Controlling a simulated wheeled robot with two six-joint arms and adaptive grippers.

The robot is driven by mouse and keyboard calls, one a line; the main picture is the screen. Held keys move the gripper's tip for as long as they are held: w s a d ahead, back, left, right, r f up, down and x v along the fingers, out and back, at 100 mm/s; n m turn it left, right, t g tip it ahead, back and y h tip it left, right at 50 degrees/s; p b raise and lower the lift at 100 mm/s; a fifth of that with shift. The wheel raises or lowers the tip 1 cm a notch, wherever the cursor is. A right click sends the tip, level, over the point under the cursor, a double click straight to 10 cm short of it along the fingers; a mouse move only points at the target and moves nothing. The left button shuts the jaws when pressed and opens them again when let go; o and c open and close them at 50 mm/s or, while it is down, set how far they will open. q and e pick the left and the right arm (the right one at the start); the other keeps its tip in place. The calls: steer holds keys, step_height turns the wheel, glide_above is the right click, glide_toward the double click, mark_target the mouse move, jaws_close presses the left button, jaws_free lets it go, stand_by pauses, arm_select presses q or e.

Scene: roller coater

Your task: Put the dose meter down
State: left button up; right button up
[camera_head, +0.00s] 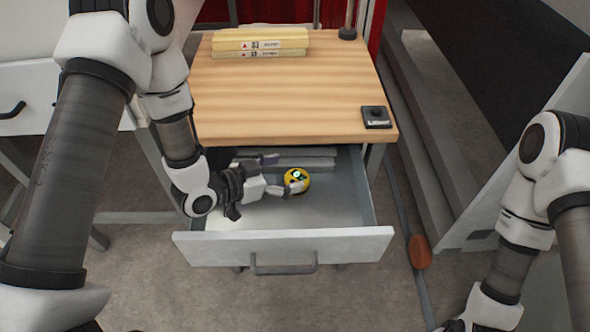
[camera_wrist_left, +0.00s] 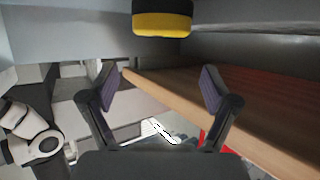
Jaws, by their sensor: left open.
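The yellow and black dose meter (camera_head: 297,181) is in the open drawer (camera_head: 345,207), toward the back of its middle. My left gripper (camera_head: 283,173) reaches into the drawer from the left, with its fingers close beside the meter. In the left wrist view the meter (camera_wrist_left: 162,18) shows at the top edge, beyond the fingertips. My left gripper (camera_wrist_left: 158,85) is open there, with nothing between its fingers. I cannot tell from the head view whether a finger touches the meter. My right arm is at the lower right; its gripper is out of view.
The wooden tabletop (camera_head: 280,90) lies above the drawer. It carries yellow boxes (camera_head: 260,41) at the back and a small black device (camera_head: 376,117) at the front right corner. Grey flat items (camera_head: 285,158) lie at the drawer's back. The drawer's right side is clear.

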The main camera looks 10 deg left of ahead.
arm_select(q)
steer(key=v, duration=0.3)
steer(key=shift+a, duration=0.2)
steer(key=shift+s+a+r, duration=0.15)
steer(key=shift+s+a, duration=0.05)
steer(key=shift+s, duration=0.2)
steer(key=shift+r, duration=0.15)
